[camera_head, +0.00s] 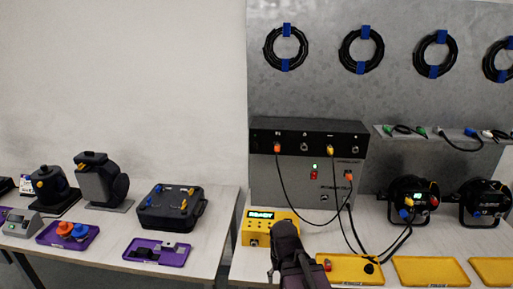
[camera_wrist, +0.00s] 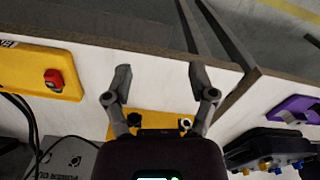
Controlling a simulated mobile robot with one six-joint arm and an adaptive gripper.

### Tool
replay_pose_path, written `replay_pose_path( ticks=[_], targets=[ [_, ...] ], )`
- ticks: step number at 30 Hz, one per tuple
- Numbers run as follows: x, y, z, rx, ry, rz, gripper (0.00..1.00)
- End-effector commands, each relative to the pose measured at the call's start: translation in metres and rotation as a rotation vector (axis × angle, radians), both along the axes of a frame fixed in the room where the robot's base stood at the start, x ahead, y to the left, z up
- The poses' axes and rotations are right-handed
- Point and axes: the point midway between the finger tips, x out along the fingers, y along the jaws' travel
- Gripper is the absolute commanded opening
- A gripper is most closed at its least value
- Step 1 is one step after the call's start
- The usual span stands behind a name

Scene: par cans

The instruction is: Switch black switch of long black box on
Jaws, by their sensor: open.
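The long black box (camera_head: 345,142) lies across the top of the grey metal box against the back panel. Its front carries a row of sockets, with orange and yellow plugs in some of them. No black switch on it can be made out at this size. My gripper shows in the wrist view (camera_wrist: 160,78), its two fingers spread wide with nothing between them. It is over the front part of the table, beside the yellow box with a display (camera_head: 258,228), well in front of and below the long black box. In the head view my dark arm end hides the fingertips.
The grey metal box (camera_head: 265,185) has a green light and hanging black cables. A yellow plate (camera_head: 350,273) with a red switch (camera_wrist: 54,79) lies right of my arm. Two stage lamps (camera_head: 412,200) stand further right. A black case (camera_head: 171,207) sits on the left table.

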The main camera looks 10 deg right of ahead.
Motion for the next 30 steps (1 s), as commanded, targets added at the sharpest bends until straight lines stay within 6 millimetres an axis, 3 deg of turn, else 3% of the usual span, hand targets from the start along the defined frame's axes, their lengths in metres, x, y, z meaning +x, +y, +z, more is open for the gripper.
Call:
replay_pose_path(
  ticks=[1, 6, 8, 14, 20, 30],
  targets=[
    [0.0, 0.0, 0.0, 0.0, 0.0, 0.0, 0.64],
    [0.003, 0.002, 0.0, 0.008, -0.013, -0.001, 0.13],
    [0.007, 0.004, 0.0, 0.017, -0.026, -0.003, 0.0],
    [0.032, 0.018, 0.003, 0.076, -0.121, -0.017, 0.0],
    [0.073, 0.042, 0.013, 0.185, -0.282, -0.053, 0.0],
    [0.148, 0.084, 0.051, 0.414, -0.589, -0.175, 0.0]
  ],
)
